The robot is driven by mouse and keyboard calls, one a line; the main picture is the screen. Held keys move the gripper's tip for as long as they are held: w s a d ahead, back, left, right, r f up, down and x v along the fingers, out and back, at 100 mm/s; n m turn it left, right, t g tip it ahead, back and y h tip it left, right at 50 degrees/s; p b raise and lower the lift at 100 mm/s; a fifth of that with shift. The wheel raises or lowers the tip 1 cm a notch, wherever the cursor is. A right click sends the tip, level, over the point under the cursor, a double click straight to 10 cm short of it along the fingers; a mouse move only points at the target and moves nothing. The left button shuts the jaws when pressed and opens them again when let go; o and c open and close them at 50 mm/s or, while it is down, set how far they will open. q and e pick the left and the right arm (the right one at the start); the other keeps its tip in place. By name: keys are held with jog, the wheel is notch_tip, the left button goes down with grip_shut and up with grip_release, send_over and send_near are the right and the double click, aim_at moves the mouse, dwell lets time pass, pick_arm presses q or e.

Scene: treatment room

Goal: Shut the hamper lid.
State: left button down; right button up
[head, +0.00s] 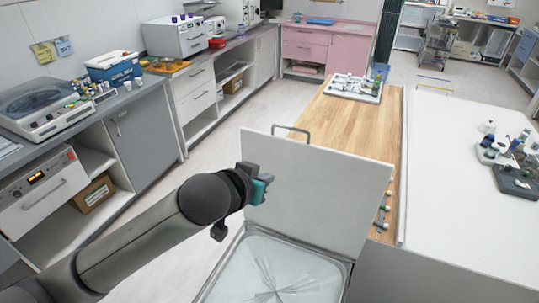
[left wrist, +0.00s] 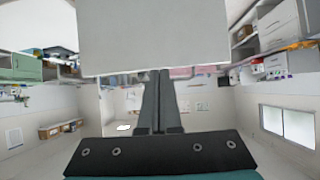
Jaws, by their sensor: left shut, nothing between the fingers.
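The hamper's pale lid (head: 325,185) stands open and nearly upright in the head view, with a grey handle (head: 291,129) at its top edge. Below it is the open hamper (head: 349,268), with a grey metal rim and a pale, creased inside. My left gripper (head: 262,190) is at the lid's left edge, overlapping it in the picture; I cannot tell whether it touches. In the left wrist view its fingers (left wrist: 159,90) are shut and empty, and the lid (left wrist: 153,38) fills the top middle, close to the fingertips. My right gripper is not in view.
A wooden-topped counter (head: 345,130) stands behind the lid, and a white table (head: 460,215) is at the right. Grey cabinets with a centrifuge-like device (head: 38,105) line the left wall. The floor (head: 215,150) between cabinets and hamper is clear.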

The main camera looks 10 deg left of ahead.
pick_arm(q)
jog(key=w+a+r+t, duration=0.1)
jog(key=w+a+r, duration=0.1)
jog(key=w+r, duration=0.2)
jog(key=shift+w+r+p+x, duration=0.25)
jog(key=shift+r+p+x, duration=0.25)
jog(key=shift+x, duration=4.55)
jog(key=s, duration=0.1)
jog(key=s+f+p, duration=0.1)
jog(key=s+a, duration=0.1)
jog(key=shift+s+f, duration=0.4)
jog(key=shift+s, duration=0.15)
